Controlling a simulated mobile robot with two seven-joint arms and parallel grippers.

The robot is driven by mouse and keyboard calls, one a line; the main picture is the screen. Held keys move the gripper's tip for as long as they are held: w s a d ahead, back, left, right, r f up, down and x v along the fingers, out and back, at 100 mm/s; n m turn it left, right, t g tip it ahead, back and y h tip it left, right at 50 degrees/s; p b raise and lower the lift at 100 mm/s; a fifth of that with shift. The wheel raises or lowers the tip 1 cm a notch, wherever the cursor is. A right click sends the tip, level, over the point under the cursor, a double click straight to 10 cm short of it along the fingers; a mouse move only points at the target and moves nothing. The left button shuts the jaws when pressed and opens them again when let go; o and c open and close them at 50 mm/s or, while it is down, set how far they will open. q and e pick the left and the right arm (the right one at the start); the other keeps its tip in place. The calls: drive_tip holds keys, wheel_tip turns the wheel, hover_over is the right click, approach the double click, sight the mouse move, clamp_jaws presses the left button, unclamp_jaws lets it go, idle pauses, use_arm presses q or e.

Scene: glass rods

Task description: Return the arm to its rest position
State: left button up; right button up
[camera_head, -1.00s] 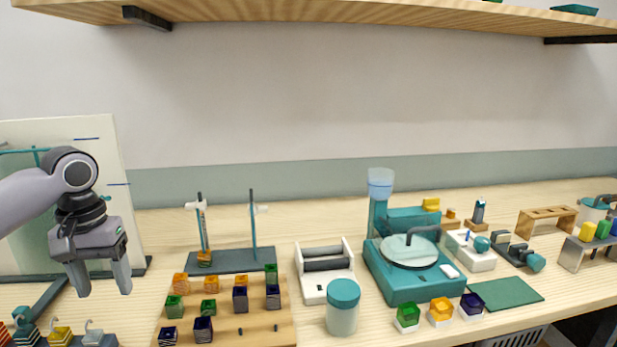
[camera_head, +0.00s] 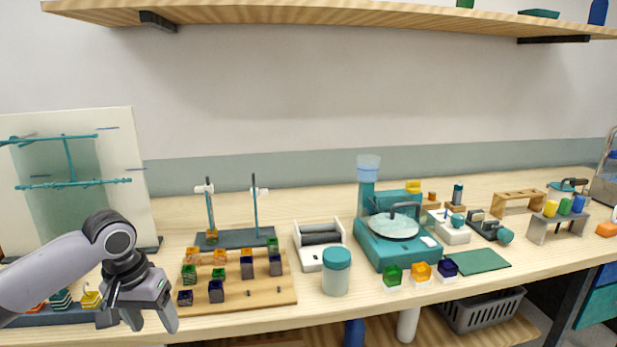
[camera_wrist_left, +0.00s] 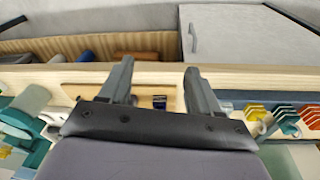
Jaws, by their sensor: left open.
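My left gripper (camera_head: 152,325) hangs at the lower left, fingers pointing down, open with nothing between them. It is in front of the table's front edge, left of the wooden block board (camera_head: 245,300). In the left wrist view its two spread fingers (camera_wrist_left: 160,72) show an empty gap, with the table edge beyond. My left arm comes in from the left edge. Teal glass rods (camera_head: 72,183) show on the pale upright panel (camera_head: 122,150) behind the arm. My right gripper is not in view.
A rod stand (camera_head: 235,238), a teal-lidded jar (camera_head: 335,280) and a teal machine (camera_head: 375,240) stand on the table. Several striped pieces sit in a rack (camera_head: 45,315) beside my arm. A wooden shelf (camera_head: 330,12) runs overhead. A grey basket (camera_head: 480,310) is below the table.

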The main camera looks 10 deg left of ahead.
use_arm(q)
drive_tip(key=s+d+f+m+t+h, duration=0.2)
drive_tip(key=s+d+f, duration=0.1)
drive_tip(key=d+f, duration=0.55)
drive_tip(key=s+d+f+m+t+h, duration=0.2)
drive_tip(key=d+f+t, duration=0.1)
drive_tip(key=d+f, duration=0.55)
drive_tip(key=s+a+f+t+y, duration=0.1)
drive_tip(key=s+a+f+t, duration=0.1)
drive_tip(key=s, duration=0.5)
drive_tip(key=s+a+f+t+y, duration=0.1)
drive_tip(key=s+f, duration=0.3)
drive_tip(key=s, duration=0.4)
drive_tip(key=shift+s+a+n+t, duration=0.25)
drive_tip(key=shift+a+n+t, duration=0.15)
drive_tip(key=shift+a+t, duration=0.25)
